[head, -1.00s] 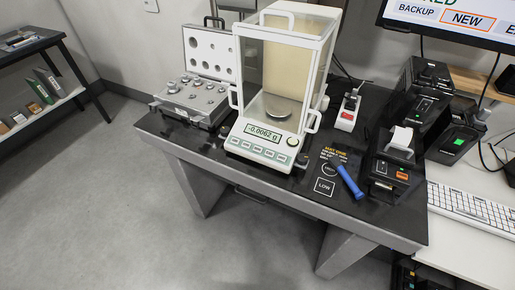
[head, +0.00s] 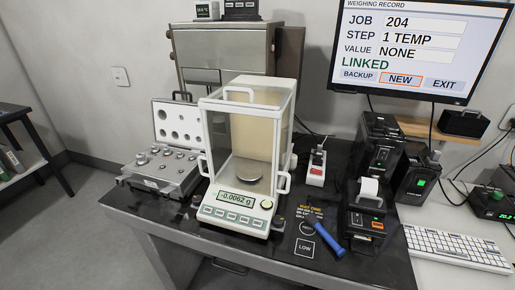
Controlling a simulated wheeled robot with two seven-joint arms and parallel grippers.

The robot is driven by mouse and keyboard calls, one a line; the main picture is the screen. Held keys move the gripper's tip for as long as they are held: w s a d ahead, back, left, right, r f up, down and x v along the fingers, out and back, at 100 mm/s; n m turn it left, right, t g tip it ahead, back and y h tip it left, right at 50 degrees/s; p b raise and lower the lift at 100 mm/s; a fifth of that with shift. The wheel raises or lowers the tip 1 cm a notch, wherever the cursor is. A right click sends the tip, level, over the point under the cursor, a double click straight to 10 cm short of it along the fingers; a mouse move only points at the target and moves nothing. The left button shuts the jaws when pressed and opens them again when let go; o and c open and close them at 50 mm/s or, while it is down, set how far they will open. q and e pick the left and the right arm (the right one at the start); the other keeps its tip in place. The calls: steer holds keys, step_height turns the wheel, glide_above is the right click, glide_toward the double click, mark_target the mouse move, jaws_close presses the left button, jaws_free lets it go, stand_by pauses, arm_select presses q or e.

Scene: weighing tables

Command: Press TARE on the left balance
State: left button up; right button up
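The balance (head: 238,222) stands on the dark table in the head view. It has a white-framed glass draft shield around a round metal pan (head: 248,180). Its display (head: 236,199) reads -0.0062 g. A row of several grey-green buttons (head: 227,218) runs along its front, with labels too small to read. A round knob or button (head: 266,204) sits right of the display. Neither of my grippers shows in the head view.
An open case of weights (head: 160,165) stands left of the balance. The monitor (head: 417,45) shows JOB 204, STEP 1 TEMP, VALUE NONE, LINKED.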

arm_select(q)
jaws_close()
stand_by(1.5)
